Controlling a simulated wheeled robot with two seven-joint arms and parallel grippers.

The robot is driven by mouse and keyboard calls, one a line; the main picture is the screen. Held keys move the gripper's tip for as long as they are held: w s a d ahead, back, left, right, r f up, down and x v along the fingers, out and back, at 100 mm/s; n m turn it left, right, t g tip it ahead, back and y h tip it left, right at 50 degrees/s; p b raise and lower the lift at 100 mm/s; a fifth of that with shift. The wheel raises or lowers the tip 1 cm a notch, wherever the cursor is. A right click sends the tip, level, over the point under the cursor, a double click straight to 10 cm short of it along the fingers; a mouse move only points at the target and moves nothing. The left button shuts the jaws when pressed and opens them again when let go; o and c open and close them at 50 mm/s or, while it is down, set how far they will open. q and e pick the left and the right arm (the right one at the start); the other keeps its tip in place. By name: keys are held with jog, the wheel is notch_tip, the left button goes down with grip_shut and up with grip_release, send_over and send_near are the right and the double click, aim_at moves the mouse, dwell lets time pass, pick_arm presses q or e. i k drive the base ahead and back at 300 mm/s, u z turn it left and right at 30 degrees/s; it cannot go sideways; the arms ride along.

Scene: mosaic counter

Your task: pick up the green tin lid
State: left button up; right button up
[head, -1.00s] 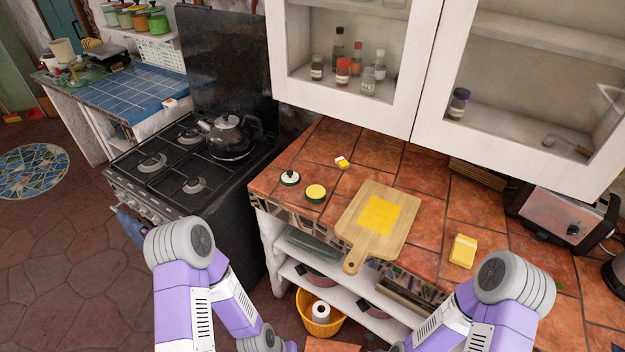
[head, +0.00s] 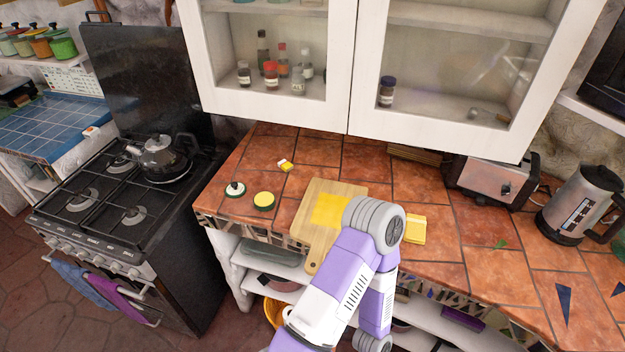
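A small round lid (head: 235,189) with a pale top, dark green edge and black knob lies at the left end of the tiled counter (head: 440,190). Beside it, to the right and nearer, lies a round yellow-topped disc (head: 264,201) with a dark green edge. I cannot tell for certain which one is the green tin lid; the knobbed piece looks most like a lid. Both lie apart from each other. One purple and white arm of mine, apparently the right, rises in front of the counter. Neither gripper is in view.
A cutting board (head: 337,190) with a yellow square (head: 329,210) lies right of the discs, partly behind my arm. A yellow cloth-like block (head: 415,229), toaster (head: 494,181) and kettle (head: 580,205) stand further right. The stove (head: 120,215) is left; cabinets (head: 270,105) hang above.

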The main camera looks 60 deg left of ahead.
aim_at(236, 189)
jog(key=z, duration=0.45)
jog(key=k, duration=1.1)
jog(key=u, duration=1.15)
